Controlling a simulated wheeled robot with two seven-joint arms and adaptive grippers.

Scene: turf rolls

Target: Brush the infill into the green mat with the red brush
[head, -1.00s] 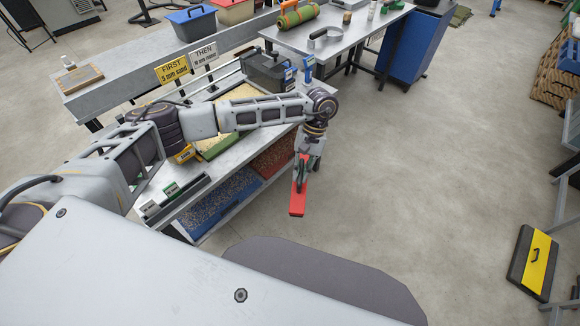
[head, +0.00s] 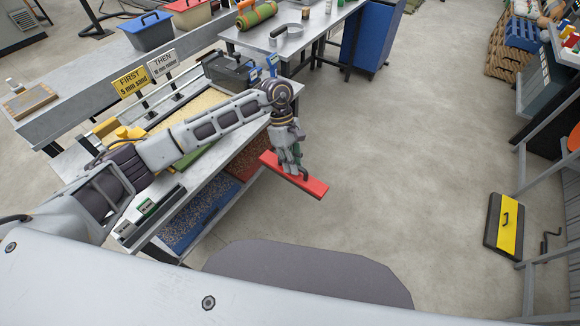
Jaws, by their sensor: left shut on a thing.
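My left gripper (head: 288,158) is shut on the red brush (head: 302,180) and holds it out past the bench's right end, over open floor. The brush lies slantwise in the head view, its near end to the lower right. On the bench, a strip of the green mat (head: 192,160) shows under my left arm. A pale, sandy surface (head: 190,108) shows beyond the arm, and the arm hides much of the middle. My right gripper is not in view.
The signs FIRST 5 mm sand (head: 130,81) and THEN (head: 163,63) stand behind the mat. A dark grey box (head: 232,70) stands at the bench's far end. A blue bin (head: 195,215) sits on the shelf below.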

